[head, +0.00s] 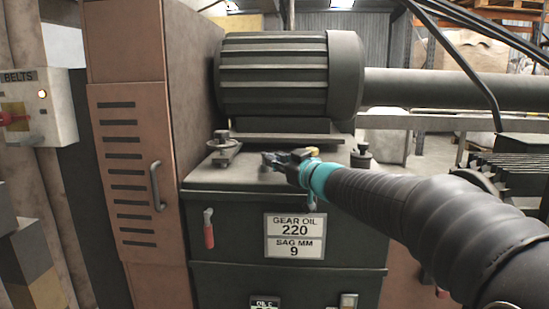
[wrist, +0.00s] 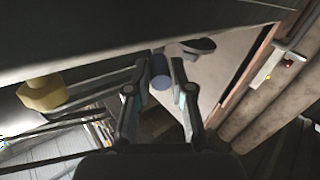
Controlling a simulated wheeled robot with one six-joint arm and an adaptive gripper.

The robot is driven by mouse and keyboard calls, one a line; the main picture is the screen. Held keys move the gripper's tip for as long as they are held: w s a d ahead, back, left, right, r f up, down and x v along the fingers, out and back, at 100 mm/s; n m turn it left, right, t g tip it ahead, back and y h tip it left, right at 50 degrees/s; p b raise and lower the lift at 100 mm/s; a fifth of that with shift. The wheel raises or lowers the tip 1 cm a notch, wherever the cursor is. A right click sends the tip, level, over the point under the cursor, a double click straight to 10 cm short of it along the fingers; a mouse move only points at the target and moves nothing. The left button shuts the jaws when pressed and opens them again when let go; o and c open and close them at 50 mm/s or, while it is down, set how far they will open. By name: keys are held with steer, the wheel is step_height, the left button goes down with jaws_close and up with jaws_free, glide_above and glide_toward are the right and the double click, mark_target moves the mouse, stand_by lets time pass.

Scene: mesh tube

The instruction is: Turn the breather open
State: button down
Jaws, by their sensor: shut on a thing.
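The gearbox (head: 235,215) is a dark box with a "GEAR OIL 220" plate on its front. My gripper (head: 270,159) is at its top, in front of the motor, reaching in from the right. In the wrist view my gripper (wrist: 160,63) has its two fingers on either side of a small blue-grey cylinder (wrist: 160,75), which I take for the breather, and is shut on it. In the head view the fingers largely hide this part. Whether it is open cannot be told.
A ribbed motor (head: 285,75) stands close behind my gripper. A capped fitting (head: 222,147) is to its left on the box top, and a dark knob (head: 361,154) to its right. A red-handled lever (head: 208,230) hangs on the box front. A brown cabinet (head: 135,160) stands at the left.

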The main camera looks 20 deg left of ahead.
steer(key=shift+s+a, duration=0.15)
steer(key=shift+a, duration=0.05)
steer(key=c, duration=1.4)
jaws_free()
steer(key=o, duration=0.3)
steer(key=shift+a, duration=0.1)
steer(key=shift+o, duration=0.2)
steer(key=shift+d, duration=0.3)
steer(key=v, duration=1.2)
